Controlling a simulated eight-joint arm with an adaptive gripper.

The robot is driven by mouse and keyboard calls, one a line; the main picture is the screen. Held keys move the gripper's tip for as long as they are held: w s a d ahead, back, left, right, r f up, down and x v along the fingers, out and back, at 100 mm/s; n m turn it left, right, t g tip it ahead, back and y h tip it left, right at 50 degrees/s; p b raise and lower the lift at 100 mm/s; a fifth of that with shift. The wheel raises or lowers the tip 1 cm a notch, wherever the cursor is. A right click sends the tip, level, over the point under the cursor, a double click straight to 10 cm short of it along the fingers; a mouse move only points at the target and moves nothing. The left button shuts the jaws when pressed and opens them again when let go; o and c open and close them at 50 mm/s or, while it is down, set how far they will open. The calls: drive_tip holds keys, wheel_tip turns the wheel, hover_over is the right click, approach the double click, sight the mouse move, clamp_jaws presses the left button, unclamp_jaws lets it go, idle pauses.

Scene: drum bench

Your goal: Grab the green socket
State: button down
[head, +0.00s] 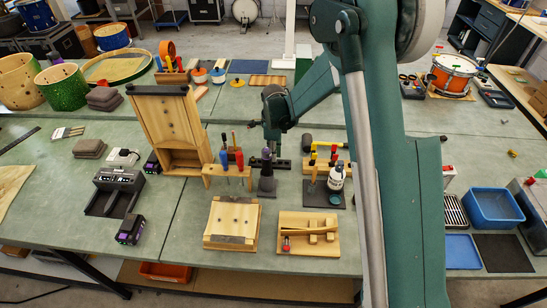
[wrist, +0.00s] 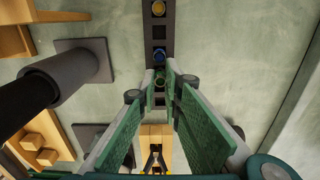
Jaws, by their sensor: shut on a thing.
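The green socket (wrist: 160,82) shows between the fingertips of my gripper (wrist: 161,74) in the wrist view. My gripper is shut on it, with one finger on each side. The socket is in line with the dark socket rail (wrist: 160,33); I cannot tell whether it is still seated or lifted. In the head view my gripper (head: 272,146) points down over the rail (head: 281,164), and the socket is too small or hidden to make out there.
A blue socket (wrist: 159,56) and a yellow socket (wrist: 158,8) sit farther along the rail. A dark grey cylinder on a base (wrist: 72,78) stands left of my gripper in the wrist view. A wooden screwdriver rack (head: 228,171) is close by in the head view.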

drive_tip(key=shift+r, duration=4.3)
